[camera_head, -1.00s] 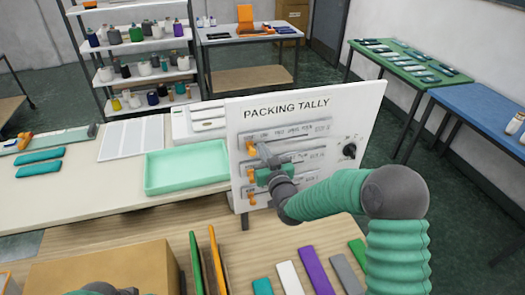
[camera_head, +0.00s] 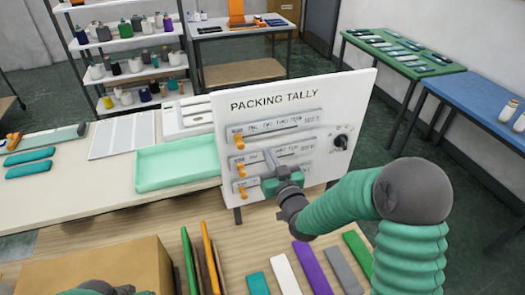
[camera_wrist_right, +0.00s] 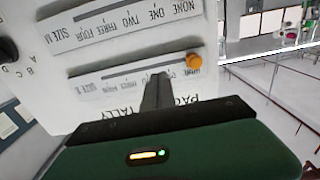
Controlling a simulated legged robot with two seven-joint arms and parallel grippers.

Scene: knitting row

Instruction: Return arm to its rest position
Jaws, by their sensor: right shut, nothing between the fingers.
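My right gripper (camera_head: 271,160) is in front of the white packing tally board (camera_head: 350,95), beside the lower slider rows. Its fingers are shut and empty; in the right wrist view the shut fingers (camera_wrist_right: 156,92) point at the board, apart from the orange knob (camera_wrist_right: 194,60). The board has several slots with orange knobs, the top knob (camera_head: 238,142), middle knob (camera_head: 239,169) and bottom knob (camera_head: 242,192), all at the left ends. A black dial (camera_head: 341,141) is at the right. The gripper hides part of the lower rows. My left gripper is not in view; part of that arm shows at the bottom edge.
A mint tray (camera_head: 178,163) lies left of the board. A cardboard box (camera_head: 100,268), upright green and orange boards (camera_head: 208,250) and several coloured strips, including a purple strip (camera_head: 311,267), are on the near table. A green table (camera_head: 400,48) stands behind.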

